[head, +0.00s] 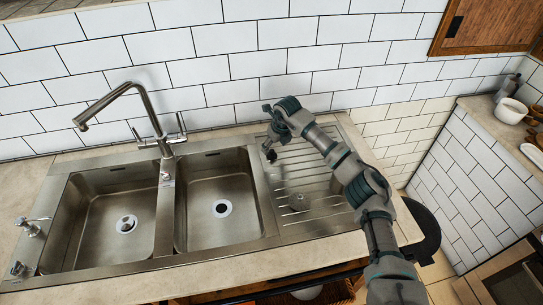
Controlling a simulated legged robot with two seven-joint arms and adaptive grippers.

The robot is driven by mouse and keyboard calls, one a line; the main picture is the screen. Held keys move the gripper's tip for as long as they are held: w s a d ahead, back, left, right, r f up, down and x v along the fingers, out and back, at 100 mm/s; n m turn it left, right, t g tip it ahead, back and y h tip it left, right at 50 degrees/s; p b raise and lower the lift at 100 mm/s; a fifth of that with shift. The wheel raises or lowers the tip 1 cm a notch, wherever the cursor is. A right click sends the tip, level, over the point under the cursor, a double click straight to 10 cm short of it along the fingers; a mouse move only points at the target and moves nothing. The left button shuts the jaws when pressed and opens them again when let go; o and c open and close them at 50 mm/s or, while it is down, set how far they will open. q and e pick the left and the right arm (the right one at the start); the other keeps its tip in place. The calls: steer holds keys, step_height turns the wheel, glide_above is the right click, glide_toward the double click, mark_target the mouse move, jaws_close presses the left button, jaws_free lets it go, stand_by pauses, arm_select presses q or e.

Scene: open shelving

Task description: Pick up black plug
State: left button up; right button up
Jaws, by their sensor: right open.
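A small dark spot (298,202) shows on the ribbed metal drainboard (325,215), right of the basins. It may be the black plug, but it is too small to be sure. My right gripper (270,153) hangs over the left part of the drainboard, pointing down, open and with nothing visible in it. It is above and left of the dark spot in the picture, apart from it. The forearm covers part of the drainboard. My left gripper is out of view.
The left basin (90,210) and right basin (205,185) are empty, each with a round drain. A tall faucet (148,105) stands behind them. A tiled wall (240,65) closes off the back. Bowls (510,111) stand on a counter at the far right.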

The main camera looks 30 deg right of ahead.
mark_target(272, 151)
steer(key=b+x, duration=0.1)
steer(key=x, duration=0.4)
steer(key=shift+w, duration=0.15)
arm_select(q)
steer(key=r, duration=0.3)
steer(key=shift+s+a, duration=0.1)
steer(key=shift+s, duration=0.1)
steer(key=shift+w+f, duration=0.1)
arm_select(e)
steer(key=c, duration=1.1)
